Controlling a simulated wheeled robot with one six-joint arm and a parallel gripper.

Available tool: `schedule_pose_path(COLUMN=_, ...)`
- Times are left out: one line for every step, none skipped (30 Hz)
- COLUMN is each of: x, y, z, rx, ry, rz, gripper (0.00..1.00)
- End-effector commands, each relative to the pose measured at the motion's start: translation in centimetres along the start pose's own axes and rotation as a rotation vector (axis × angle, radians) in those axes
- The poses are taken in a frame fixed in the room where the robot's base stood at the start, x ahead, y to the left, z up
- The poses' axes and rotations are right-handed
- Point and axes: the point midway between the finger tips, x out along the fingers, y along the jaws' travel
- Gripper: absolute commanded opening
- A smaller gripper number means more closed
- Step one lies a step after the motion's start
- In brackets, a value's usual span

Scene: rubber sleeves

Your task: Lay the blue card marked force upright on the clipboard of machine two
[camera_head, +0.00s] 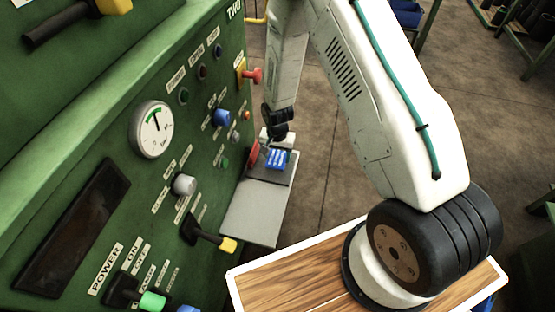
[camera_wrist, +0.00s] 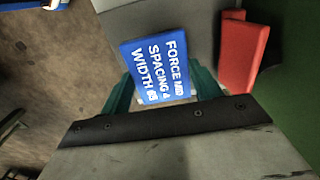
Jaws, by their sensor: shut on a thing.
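The blue card (camera_wrist: 155,62) shows large in the wrist view, with white print reading FORCE, SPACING and WIDTH running sideways. The teal fingers of my gripper (camera_wrist: 162,88) are shut on its near end, one on each side. In the head view the card (camera_head: 277,159) is below my gripper (camera_head: 277,138), over a dark grey patch on the grey shelf (camera_head: 250,212) beside the green machine marked TWO (camera_head: 232,14). A grey surface (camera_wrist: 165,18) lies behind the card in the wrist view. I cannot tell the clipboard's outline or whether the card touches it.
A red block (camera_wrist: 243,50) stands close to the right of the card, beside the green machine side. Part of another blue thing (camera_wrist: 35,3) shows at the upper left. Levers and knobs (camera_head: 210,235) stick out from the panel. Brown floor lies beyond the shelf.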

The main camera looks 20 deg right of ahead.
Motion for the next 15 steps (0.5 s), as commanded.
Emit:
schedule_pose_path(x=1.1, y=0.2, z=0.3, rx=0.0, ry=-0.006, rz=0.005, gripper=0.41)
schedule_pose_path(x=1.6, y=0.2, z=0.3, rx=-0.001, ry=-0.006, rz=0.005, gripper=0.41)
schedule_pose_path(x=2.2, y=0.1, z=0.2, rx=-0.001, ry=-0.005, rz=0.004, gripper=0.41)
schedule_pose_path(x=2.5, y=0.1, z=0.2, rx=-0.001, ry=-0.004, rz=0.004, gripper=0.41)
schedule_pose_path(x=2.8, y=0.1, z=0.2, rx=-0.001, ry=-0.004, rz=0.003, gripper=0.41)
schedule_pose_path(x=2.9, y=0.1, z=0.2, rx=-0.001, ry=-0.003, rz=0.002, gripper=0.41)
schedule_pose_path(x=2.9, y=0.1, z=0.2, rx=-0.001, ry=-0.002, rz=0.002, gripper=0.41)
schedule_pose_path(x=2.9, y=0.1, z=0.2, rx=-0.001, ry=-0.002, rz=0.002, gripper=0.41)
schedule_pose_path(x=2.8, y=0.1, z=0.2, rx=-0.001, ry=-0.002, rz=0.002, gripper=0.41)
schedule_pose_path(x=2.8, y=0.1, z=0.2, rx=-0.001, ry=-0.002, rz=0.002, gripper=0.41)
schedule_pose_path(x=2.8, y=0.1, z=0.2, rx=-0.001, ry=-0.002, rz=0.002, gripper=0.41)
schedule_pose_path(x=2.8, y=0.1, z=0.2, rx=-0.001, ry=-0.002, rz=0.002, gripper=0.41)
schedule_pose_path(x=2.9, y=0.1, z=0.2, rx=-0.001, ry=-0.002, rz=0.002, gripper=0.41)
schedule_pose_path(x=2.9, y=0.1, z=0.2, rx=-0.001, ry=-0.003, rz=0.002, gripper=0.41)
schedule_pose_path(x=3.1, y=0.1, z=0.2, rx=-0.001, ry=-0.003, rz=0.002, gripper=0.41)
